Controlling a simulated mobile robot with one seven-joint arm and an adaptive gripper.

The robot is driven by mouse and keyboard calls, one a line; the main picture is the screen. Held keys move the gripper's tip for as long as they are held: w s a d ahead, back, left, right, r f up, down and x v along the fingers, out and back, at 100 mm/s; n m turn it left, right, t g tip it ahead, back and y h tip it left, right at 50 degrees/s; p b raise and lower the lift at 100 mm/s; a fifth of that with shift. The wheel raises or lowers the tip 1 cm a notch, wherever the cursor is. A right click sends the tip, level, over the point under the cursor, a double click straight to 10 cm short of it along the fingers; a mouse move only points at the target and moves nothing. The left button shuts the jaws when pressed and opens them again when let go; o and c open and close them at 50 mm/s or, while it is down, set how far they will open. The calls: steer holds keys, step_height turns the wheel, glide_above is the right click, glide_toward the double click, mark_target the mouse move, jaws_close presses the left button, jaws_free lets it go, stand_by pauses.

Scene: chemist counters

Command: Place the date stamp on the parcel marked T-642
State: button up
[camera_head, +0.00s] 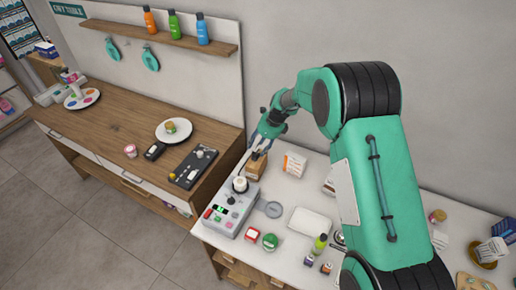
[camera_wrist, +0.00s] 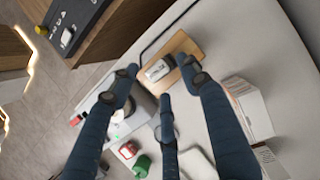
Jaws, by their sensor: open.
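My gripper (camera_head: 258,146) is open, its dark blue fingers spread and empty, above the left end of the white counter. In the wrist view the gripper (camera_wrist: 162,80) points down toward a brown wooden-looking block (camera_wrist: 184,46) with a small grey-white object (camera_wrist: 159,69) on it; I cannot tell whether this is the date stamp. The brown block (camera_head: 257,167) is just below the fingers in the head view. A white box with orange print (camera_head: 294,164) stands to its right; it also shows in the wrist view (camera_wrist: 249,106). No T-642 mark is readable.
A grey device with buttons (camera_head: 229,209) stands left of the block. A red-white box (camera_head: 252,234), green round item (camera_head: 270,242) and white tray (camera_head: 311,224) lie in front. The wooden counter (camera_head: 110,130) at left holds a black panel (camera_head: 194,167) and plate (camera_head: 174,131).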

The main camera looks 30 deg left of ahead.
steer(key=v, duration=1)
steer(key=shift+d+r, duration=0.1)
steer(key=shift+r, duration=0.05)
stand_by(0.6)
steer(key=s+d+r+n+t, duration=0.1)
steer(key=s+d+r+n, duration=0.25)
steer(key=d+r, duration=0.65)
steer(key=s+d+r+n+t+h, duration=0.15)
steer(key=s+d+r, duration=0.25)
steer(key=d+r, duration=0.55)
steer(key=s+d+r+n+t+y, duration=0.1)
steer(key=s+d+r+n, duration=0.3)
steer(key=d+r, duration=0.55)
steer(key=s+d+r+n+h, duration=0.2)
steer(key=s+d+n, duration=0.2)
steer(key=s+d, duration=1.05)
steer(key=s+d+f+n+t+h, duration=0.1)
steer(key=s+d+n, duration=0.4)
steer(key=s+d, duration=0.5)
steer(key=s+f+t, duration=0.1)
steer(key=s+f, duration=0.1)
steer(key=s, duration=0.1)
steer(key=shift+d, duration=0.3)
steer(key=shift+f+h+b, duration=0.1)
steer(key=shift+h+b, duration=0.15)
steer(key=shift+b, duration=0.05)
